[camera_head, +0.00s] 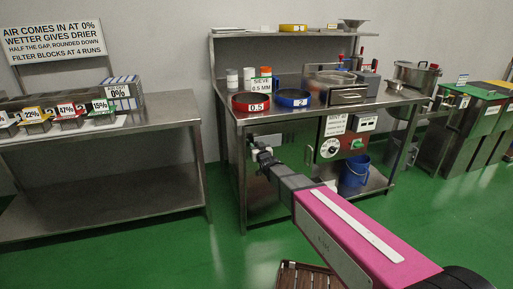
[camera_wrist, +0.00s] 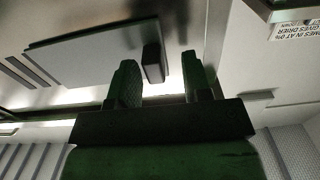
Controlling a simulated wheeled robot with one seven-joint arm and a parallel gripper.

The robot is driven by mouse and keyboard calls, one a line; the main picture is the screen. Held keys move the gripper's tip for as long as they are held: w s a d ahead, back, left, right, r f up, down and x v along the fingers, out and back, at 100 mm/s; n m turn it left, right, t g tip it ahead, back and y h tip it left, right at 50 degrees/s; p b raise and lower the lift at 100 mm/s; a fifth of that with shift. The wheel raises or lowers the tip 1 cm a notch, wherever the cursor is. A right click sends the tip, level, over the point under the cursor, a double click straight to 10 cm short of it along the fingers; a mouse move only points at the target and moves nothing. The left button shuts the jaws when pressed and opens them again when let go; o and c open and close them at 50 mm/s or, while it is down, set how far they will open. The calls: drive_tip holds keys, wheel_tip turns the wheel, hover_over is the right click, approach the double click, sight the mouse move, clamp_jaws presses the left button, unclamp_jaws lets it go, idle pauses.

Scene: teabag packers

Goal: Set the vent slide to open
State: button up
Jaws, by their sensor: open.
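In the wrist view a flat grey plate (camera_wrist: 88,58) with a black block-shaped knob (camera_wrist: 153,63) at its right end looks like the vent slide. Dark slots (camera_wrist: 22,74) show beside its left end. My gripper (camera_wrist: 159,76) is open, with its two fingers on either side of the knob in the picture. I cannot tell whether the fingertips reach the knob's depth, and no contact shows. In the head view my gripper (camera_head: 261,156) is by the left part of the middle steel bench, below its top. The slide cannot be made out there.
The middle bench (camera_head: 240,116) carries a red-rimmed sieve (camera_head: 251,103), a blue-rimmed sieve (camera_head: 292,98) and a steel machine. A control box (camera_head: 330,150) and a blue bucket (camera_head: 356,172) are right of my gripper. A left bench (camera_head: 150,124) holds labelled trays. Green floor is open between the benches.

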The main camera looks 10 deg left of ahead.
drive_tip(key=v, duration=1)
drive_tip(key=shift+s, duration=0.15)
drive_tip(key=d+f+m+g+h, duration=0.25)
drive_tip(key=d+f+h, duration=0.2)
drive_tip(key=d, duration=0.65)
drive_tip(key=d+f+m+g+h, duration=0.1)
drive_tip(key=d+f+g+h, duration=0.3)
drive_tip(key=d, duration=0.6)
drive_tip(key=s+d+f+m+g+h, duration=0.1)
drive_tip(key=s+d+f+m+g, duration=0.2)
drive_tip(key=s+d, duration=1.2)
drive_tip(key=d+f+g, duration=0.2)
drive_tip(key=d+g, duration=0.1)
drive_tip(key=g, duration=0.2)
drive_tip(key=shift+s+g, duration=0.35)
drive_tip(key=shift+s, duration=0.05)
drive_tip(key=shift+d, duration=0.1)
